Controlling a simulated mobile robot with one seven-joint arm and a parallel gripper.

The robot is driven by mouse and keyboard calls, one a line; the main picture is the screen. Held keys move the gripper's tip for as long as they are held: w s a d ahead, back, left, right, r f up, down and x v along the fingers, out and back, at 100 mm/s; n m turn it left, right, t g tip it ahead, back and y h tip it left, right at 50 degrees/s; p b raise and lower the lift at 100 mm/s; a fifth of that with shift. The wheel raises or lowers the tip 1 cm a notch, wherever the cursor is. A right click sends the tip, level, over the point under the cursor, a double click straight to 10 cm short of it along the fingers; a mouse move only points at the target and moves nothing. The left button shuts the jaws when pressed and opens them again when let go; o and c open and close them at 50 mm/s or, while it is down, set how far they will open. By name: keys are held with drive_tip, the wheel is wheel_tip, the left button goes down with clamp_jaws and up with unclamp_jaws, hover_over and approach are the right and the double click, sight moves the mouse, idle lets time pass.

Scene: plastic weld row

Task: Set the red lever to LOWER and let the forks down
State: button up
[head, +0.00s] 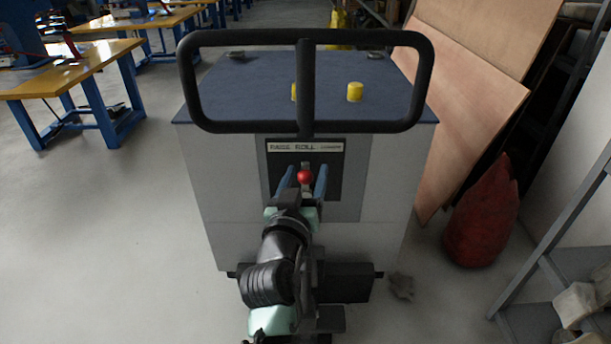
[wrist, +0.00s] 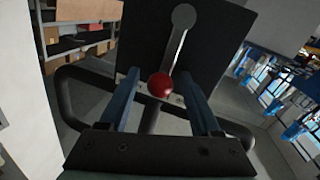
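The red lever knob (head: 305,177) stands out from a dark panel (head: 330,166) on the grey machine's near face, roughly under the middle word of the label strip (head: 306,147). The strip seems to read RAISE, ROLL, LOWER; the last word is blurred. My gripper (head: 307,169) is open, with one blue finger on each side of the knob. In the wrist view the red knob (wrist: 160,85) sits between the fingers, with a gap visible on both sides. Its metal shaft (wrist: 178,45) runs to a round end on the panel. The forks are not in view.
A black handle loop (head: 305,37) rises above the machine's dark top (head: 260,80), which carries yellow knobs (head: 355,91). A red sack (head: 482,215) and leaning boards (head: 465,90) stand at right. A workbench (head: 75,72) is at left. The floor at left is clear.

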clamp_jaws()
drive_tip(key=shift+d, duration=0.15)
idle(1.0)
